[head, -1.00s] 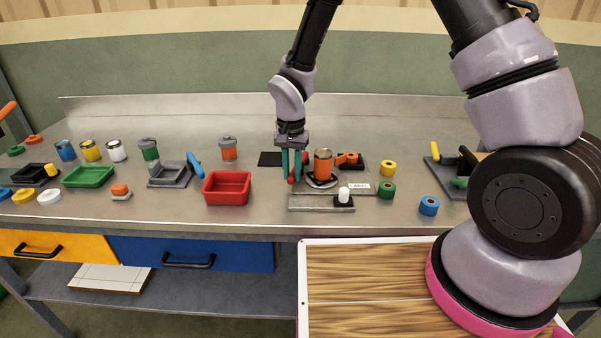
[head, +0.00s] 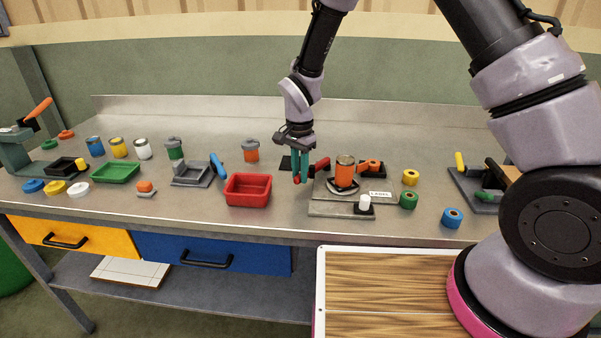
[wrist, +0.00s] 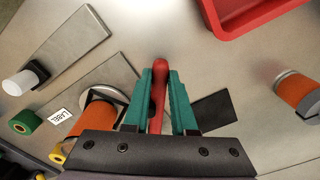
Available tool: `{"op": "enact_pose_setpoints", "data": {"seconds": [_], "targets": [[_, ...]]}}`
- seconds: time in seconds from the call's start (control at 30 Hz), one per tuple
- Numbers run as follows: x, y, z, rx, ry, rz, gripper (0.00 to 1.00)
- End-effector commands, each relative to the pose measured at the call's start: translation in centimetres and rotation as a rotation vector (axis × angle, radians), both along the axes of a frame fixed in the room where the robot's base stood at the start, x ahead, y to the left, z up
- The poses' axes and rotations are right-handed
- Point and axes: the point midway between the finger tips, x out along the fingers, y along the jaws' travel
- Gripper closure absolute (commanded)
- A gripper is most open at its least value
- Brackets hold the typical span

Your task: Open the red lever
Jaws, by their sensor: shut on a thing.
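The red lever shows in the wrist view (wrist: 159,88) as a rounded red handle between two teal fingers. In the head view its red part (head: 322,164) shows to the right of the fingers, beside the orange can (head: 345,171). My gripper (head: 301,181) points down and is shut on the lever. In the wrist view my gripper (wrist: 160,82) has one finger on each side of the handle. The lever's pivot end is hidden by the gripper body there.
The can stands on a grey labelled plate (head: 325,190). A white-topped peg (head: 364,203) is at the front of this fixture. A red tray (head: 248,190) lies to the left. Yellow, green and blue rings stand to the right. A black flat patch (head: 287,163) is behind the gripper.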

Motion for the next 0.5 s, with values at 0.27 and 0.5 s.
{"op": "enact_pose_setpoints", "data": {"seconds": [0.27, 0.5], "targets": [[0.21, 0.14, 0.13, 0.004, -0.005, 0.000, 0.45], [0.12, 0.09, 0.13, 0.003, -0.003, 0.001, 0.45]]}}
